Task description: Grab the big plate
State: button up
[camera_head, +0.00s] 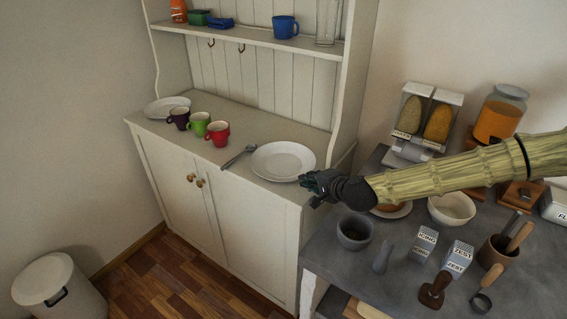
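A large white round plate (283,161) lies flat near the right end of the cream cabinet top. Another white plate (160,107) lies at the cabinet's far left end, partly behind the mugs. My gripper (308,182), dark, comes in from the right and its fingertips are at or just above the near right edge of the large plate. I cannot tell whether it touches the rim. The fingers are too small and dark to show whether they are open or shut. The plate looks flat and unlifted.
A shelf with a blue mug (285,27) is above. The grey counter (395,285) at right is crowded with bowls, boxes and jars.

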aim_at(293, 173)
jog(key=shift+p+x, duration=0.95)
jog(key=shift+x, duration=1.75)
jog(key=shift+d, duration=0.1)
jog(key=shift+r, duration=0.1)
jog(key=shift+c, duration=0.4)
grip_shut()
jog(key=shift+r, duration=0.15)
